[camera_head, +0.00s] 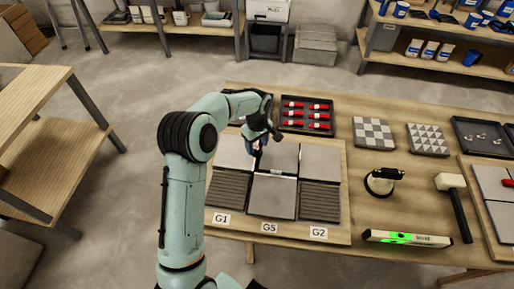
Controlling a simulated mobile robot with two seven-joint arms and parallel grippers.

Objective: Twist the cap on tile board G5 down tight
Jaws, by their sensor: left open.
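Tile board G5 is the wooden board (340,238) with grey and ribbed tiles; the label G5 (269,228) is at the middle of its front edge, between labels G1 (221,218) and G2 (318,233). The smooth grey front middle tile (272,198) lies behind the G5 label. My left gripper (256,148) points down at the back of the board, near the seam between the back left tile (233,153) and back middle tile (280,159). It is open. The cap cannot be made out; my gripper and wrist cover that spot. My right gripper is out of view.
A black tray (307,130) with several red pieces lies behind the board. To the right are sample tiles (374,133), a suction cup tool (381,182), a mallet (452,190), a level (406,238) and another tiled board. Bare table shows between them.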

